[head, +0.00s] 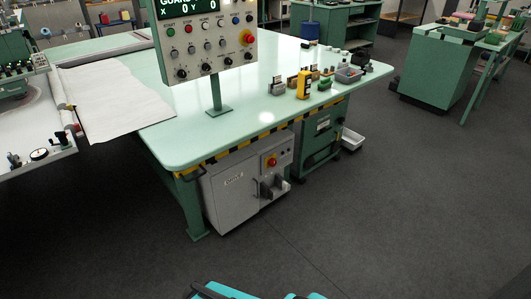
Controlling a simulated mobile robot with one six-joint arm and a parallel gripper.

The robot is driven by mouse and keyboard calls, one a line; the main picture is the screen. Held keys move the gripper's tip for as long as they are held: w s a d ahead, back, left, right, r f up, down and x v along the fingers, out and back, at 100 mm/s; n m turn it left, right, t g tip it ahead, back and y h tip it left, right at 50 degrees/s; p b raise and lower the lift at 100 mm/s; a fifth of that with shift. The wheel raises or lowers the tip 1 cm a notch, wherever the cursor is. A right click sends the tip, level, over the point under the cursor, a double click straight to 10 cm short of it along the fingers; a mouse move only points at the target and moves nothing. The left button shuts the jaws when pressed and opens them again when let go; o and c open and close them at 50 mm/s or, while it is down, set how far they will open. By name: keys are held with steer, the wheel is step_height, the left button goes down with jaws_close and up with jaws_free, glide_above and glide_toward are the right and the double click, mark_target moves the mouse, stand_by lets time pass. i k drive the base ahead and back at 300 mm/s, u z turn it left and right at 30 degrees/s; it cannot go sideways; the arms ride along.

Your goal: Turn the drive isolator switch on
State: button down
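A grey cabinet (226,206) stands under the front edge of the pale green table. Its label appears to read "DRIVE", though it is small. A grey bracket-like part sticks out below the knob. My gripper is not in view. Teal and black parts at the bottom edge look like part of my own body, well short of the cabinet.
The pale green table (190,135) has a yellow-black striped edge above the cabinet. A control panel (208,45) stands on it. A green cabinet (320,137) is to the right, with a white tray (352,140) beside it. Dark floor (340,220) in front is clear.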

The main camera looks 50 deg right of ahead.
mark_target(272, 162)
steer(key=z, duration=4.8)
steer(key=i, duration=0.1)
steer(key=u, duration=3.15)
steer(key=k, duration=0.9)
steer(key=u, duration=0.15)
steer(key=i, duration=0.8)
